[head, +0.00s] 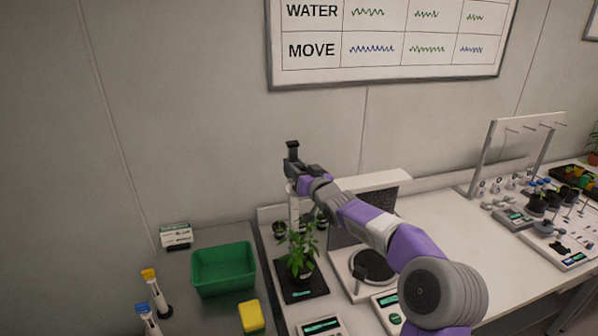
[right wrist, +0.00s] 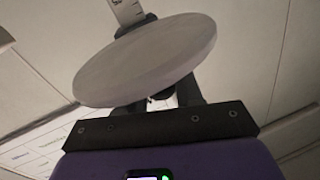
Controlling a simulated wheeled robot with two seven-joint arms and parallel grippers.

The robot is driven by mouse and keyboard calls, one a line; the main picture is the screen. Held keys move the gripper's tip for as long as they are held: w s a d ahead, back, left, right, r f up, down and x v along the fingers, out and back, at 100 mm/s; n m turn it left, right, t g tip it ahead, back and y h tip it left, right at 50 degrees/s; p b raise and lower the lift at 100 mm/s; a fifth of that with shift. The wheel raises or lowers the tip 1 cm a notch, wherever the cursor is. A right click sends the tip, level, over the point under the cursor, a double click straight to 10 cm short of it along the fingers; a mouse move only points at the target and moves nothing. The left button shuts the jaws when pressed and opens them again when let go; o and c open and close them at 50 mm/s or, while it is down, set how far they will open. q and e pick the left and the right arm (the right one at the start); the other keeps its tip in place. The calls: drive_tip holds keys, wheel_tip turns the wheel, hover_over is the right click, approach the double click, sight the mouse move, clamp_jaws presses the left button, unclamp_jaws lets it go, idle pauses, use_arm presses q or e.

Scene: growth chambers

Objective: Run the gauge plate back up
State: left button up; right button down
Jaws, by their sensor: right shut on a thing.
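The gauge plate (right wrist: 145,62) is a pale grey round disc. It fills the middle of the right wrist view, tilted in the picture, in front of my dark fingers. A strip of the white gauge post (right wrist: 126,10) with dark marks shows beyond it. In the head view my right gripper (head: 294,170) is shut at the upper part of the white gauge post (head: 294,208), below its dark top. The plate is hard to make out there, and the exact grip is hidden. A leafy potted plant (head: 301,248) stands below on a black pad (head: 303,295). My left gripper is out of view.
A green bin (head: 223,270) and a yellow sponge-like block (head: 251,317) are left of the plant. A white stand with a dark round plate (head: 373,265) is to its right, under my right arm. Bare white bench (head: 455,218) lies farther right.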

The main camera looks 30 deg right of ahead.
wheel_tip(320, 180, up, 3)
drive_tip(key=shift+r+p, duration=0.1)
drive_tip(key=shift+p, duration=0.7)
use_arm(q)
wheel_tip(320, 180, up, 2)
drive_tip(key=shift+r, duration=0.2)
use_arm(e)
drive_tip(key=c, duration=0.8)
unclamp_jaws()
drive_tip(key=shift+f, duration=0.2)
